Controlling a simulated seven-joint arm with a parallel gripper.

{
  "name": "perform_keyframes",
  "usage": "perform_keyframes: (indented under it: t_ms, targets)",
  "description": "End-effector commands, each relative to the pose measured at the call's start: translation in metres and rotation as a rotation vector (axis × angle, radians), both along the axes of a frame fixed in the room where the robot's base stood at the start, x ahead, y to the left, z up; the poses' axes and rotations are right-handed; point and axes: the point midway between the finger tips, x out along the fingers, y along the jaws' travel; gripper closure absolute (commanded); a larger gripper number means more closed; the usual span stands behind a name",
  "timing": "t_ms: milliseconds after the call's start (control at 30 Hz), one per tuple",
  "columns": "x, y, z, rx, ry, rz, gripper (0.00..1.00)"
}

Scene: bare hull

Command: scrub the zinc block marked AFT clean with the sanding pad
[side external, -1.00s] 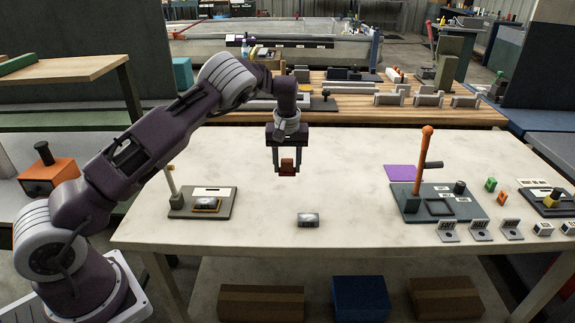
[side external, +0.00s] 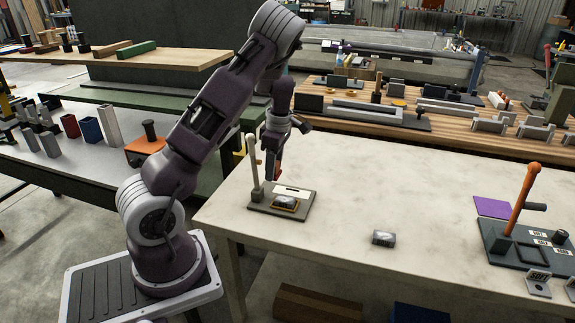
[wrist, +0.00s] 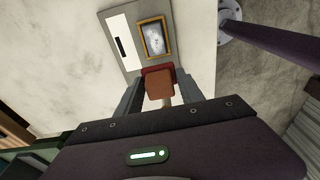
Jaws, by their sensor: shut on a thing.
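My gripper (side external: 275,165) is shut on a reddish-brown pad (wrist: 159,84), seen between the fingers in the wrist view. It holds the pad beside a grey plate (side external: 262,207) at the table's left end. A mottled grey block (side external: 286,202) lies in an orange-yellow frame on that plate; it also shows in the wrist view (wrist: 154,39), just beyond the pad. Whether pad and frame touch, I cannot tell. A second grey block (side external: 383,238) lies loose on the bare tabletop. No AFT marking is readable on either block.
A pale upright post (side external: 253,160) stands on the plate's left side, close to my gripper. A white strip with a dark bar (wrist: 119,46) lies beside the frame. An orange-handled lever fixture (side external: 524,200) stands far right.

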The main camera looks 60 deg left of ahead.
Motion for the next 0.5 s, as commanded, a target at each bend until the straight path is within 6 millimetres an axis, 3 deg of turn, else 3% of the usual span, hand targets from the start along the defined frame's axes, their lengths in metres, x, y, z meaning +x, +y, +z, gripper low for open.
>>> perform_keyframes:
  t_ms: [500]
  targets:
    - [0.000,0.000,-0.042,-0.002,0.002,-0.004,0.88]
